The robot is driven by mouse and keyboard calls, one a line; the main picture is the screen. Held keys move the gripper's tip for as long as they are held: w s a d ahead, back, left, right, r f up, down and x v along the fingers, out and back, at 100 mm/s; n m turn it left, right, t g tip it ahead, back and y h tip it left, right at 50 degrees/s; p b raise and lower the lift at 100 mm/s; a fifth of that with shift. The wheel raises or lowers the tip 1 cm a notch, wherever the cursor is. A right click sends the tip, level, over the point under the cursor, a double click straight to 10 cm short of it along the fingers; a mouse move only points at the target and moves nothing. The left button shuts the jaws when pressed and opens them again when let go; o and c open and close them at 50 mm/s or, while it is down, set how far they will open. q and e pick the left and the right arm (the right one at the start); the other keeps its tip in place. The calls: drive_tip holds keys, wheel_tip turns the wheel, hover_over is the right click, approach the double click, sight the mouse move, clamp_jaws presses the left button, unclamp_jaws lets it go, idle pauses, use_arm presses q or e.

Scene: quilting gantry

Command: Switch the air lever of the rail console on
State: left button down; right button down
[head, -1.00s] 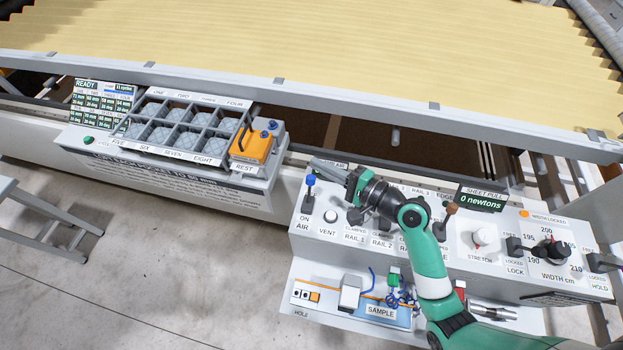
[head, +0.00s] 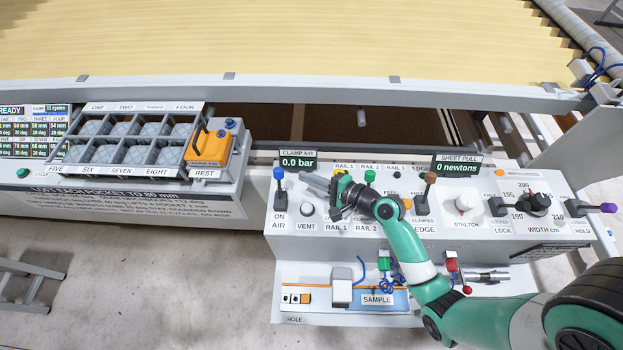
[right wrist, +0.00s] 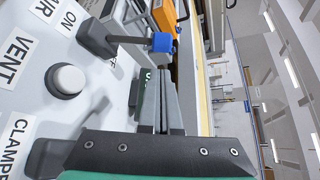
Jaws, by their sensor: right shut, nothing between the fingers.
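The air lever has a blue knob (head: 279,173) on a dark stem at the left end of the rail console (head: 259,246). Its knob is at the far side of its base, away from the ON label. The clamp air display (head: 298,160) reads 0.0 bar. My right gripper (head: 304,178) is shut and empty, its fingers pointing left just right of the knob. In the right wrist view the shut fingers (right wrist: 162,74) point toward the blue knob (right wrist: 162,42), with a small apparent gap. My left gripper is out of view.
The white vent button (head: 307,209) is just below my fingers. Rail levers, including a green-knobbed one (head: 370,176), stand near my wrist. The orange block (head: 208,148) rests by the pocket tray to the left. A sample shelf (head: 300,317) juts out below the console.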

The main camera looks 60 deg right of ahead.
sight(279, 184)
drive_tip(key=b+x, duration=0.1)
drive_tip(key=x, duration=0.5)
drive_tip(key=shift+w, duration=0.2)
drive_tip(key=shift+a, duration=0.1)
